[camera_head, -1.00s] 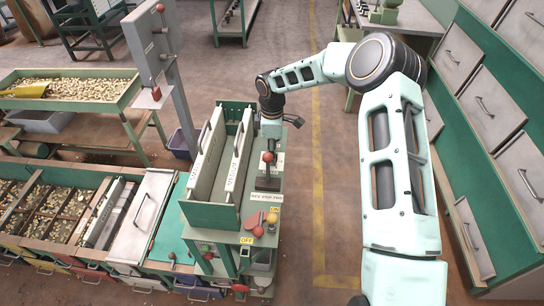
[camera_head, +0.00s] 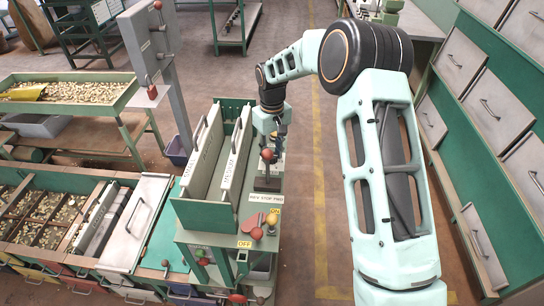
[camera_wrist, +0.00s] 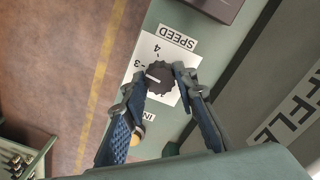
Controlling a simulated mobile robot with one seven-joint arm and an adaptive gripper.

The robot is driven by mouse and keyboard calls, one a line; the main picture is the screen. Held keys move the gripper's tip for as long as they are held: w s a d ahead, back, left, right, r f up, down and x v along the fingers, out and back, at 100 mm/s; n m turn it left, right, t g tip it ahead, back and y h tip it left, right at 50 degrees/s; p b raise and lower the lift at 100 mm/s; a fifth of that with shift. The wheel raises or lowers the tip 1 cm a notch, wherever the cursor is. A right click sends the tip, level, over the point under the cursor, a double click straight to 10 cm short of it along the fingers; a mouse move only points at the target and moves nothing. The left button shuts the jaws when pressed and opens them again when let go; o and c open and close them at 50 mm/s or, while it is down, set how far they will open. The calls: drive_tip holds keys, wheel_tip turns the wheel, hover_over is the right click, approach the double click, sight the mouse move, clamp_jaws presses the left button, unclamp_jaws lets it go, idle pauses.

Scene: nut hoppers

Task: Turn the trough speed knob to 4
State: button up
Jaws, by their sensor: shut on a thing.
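The black trough speed knob (camera_wrist: 160,77) sits on a white dial plate (camera_wrist: 184,64) beside a SPEED label (camera_wrist: 178,38). The 4 and 3 show on the dial, upside down in the wrist view; the lower part of the dial is partly covered by the fingers. A pale pointer mark on the knob points left, close to the 3 and away from the 4. My gripper (camera_wrist: 162,84) has its blue-padded fingers on both sides of the knob and is shut on it. In the head view my gripper (camera_head: 274,142) is over the machine's far right side, and the knob is hidden.
A red-ball lever (camera_head: 267,155) stands close in front of my gripper. Two upright baffle plates (camera_head: 222,160) are to its left. The aisle floor (camera_head: 305,200) to the right is open.

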drive_tip(key=m+b, duration=0.1)
drive_tip(key=m, duration=0.4)
drive_tip(key=shift+m, duration=0.3)
drive_tip(key=m+b, duration=0.1)
drive_tip(key=m, duration=0.3)
drive_tip(key=shift+m, duration=0.7)
drive_tip(key=o, duration=1.2)
drive_tip(key=shift+c, duration=0.2)
drive_tip(key=shift+r, duration=0.1)
wheel_tip(320, 180, up, 12)
